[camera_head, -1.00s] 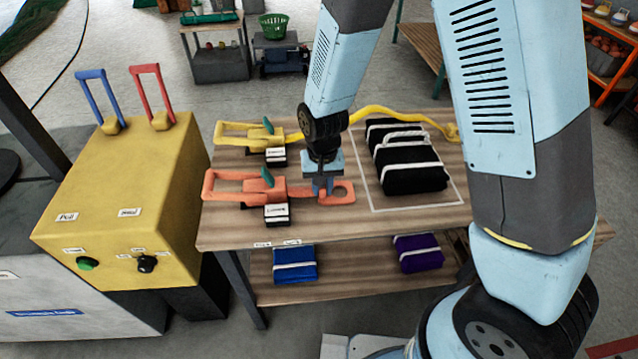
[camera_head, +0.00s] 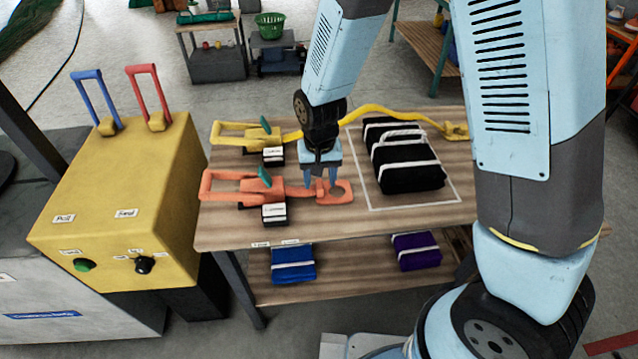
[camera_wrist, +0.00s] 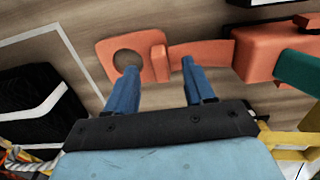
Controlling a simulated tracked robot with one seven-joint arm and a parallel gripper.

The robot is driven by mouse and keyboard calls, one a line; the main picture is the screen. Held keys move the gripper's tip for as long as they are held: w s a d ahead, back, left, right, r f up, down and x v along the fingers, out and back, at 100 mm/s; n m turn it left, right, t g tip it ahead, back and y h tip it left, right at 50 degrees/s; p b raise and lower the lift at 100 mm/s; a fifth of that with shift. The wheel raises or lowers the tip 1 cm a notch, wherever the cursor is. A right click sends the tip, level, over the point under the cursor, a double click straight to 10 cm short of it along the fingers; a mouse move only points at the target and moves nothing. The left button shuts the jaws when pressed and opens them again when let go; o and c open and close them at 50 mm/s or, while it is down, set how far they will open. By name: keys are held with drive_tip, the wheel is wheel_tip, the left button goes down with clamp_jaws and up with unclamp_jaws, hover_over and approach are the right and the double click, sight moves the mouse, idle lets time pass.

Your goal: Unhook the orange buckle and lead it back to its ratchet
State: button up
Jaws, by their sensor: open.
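The orange buckle (camera_head: 341,191), a flat plate with a round hole and a raised block, lies on the wooden table just right of its orange ratchet (camera_head: 240,185). A short orange strap (camera_wrist: 210,48) runs between them. In the wrist view the buckle (camera_wrist: 117,58) is at the upper middle, and the ratchet's orange body (camera_wrist: 270,52) with its teal lever is at the right. My gripper (camera_head: 320,183) is open over the buckle and strap. In the wrist view its fingers (camera_wrist: 160,66) stand apart either side of the raised block; contact cannot be told.
A yellow ratchet (camera_head: 250,135) sits behind, its yellow strap (camera_head: 385,113) running right to a hook at the table edge. A black bundle with white bands (camera_head: 402,170) lies right inside a white outline. A yellow control box (camera_head: 120,200) with two levers stands left.

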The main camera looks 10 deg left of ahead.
wheel_tip(320, 180, up, 11)
drive_tip(key=d+r+m+t+y, duration=0.1)
drive_tip(key=d+r+t, duration=0.1)
drive_tip(key=d+r, duration=1.2)
drive_tip(key=s+d+r+t, duration=0.1)
drive_tip(key=s+d+r, duration=0.1)
drive_tip(key=d, duration=0.3)
drive_tip(key=s+d+r+m+t, duration=0.1)
drive_tip(key=s+d+r, duration=0.2)
drive_tip(key=s+d, duration=0.2)
drive_tip(key=s+d+r+t+h, duration=0.1)
drive_tip(key=s+d+r, duration=0.2)
drive_tip(key=d, duration=0.2)
drive_tip(key=shift+s+d+m+t, duration=0.3)
drive_tip(key=shift+s+d, duration=0.1)
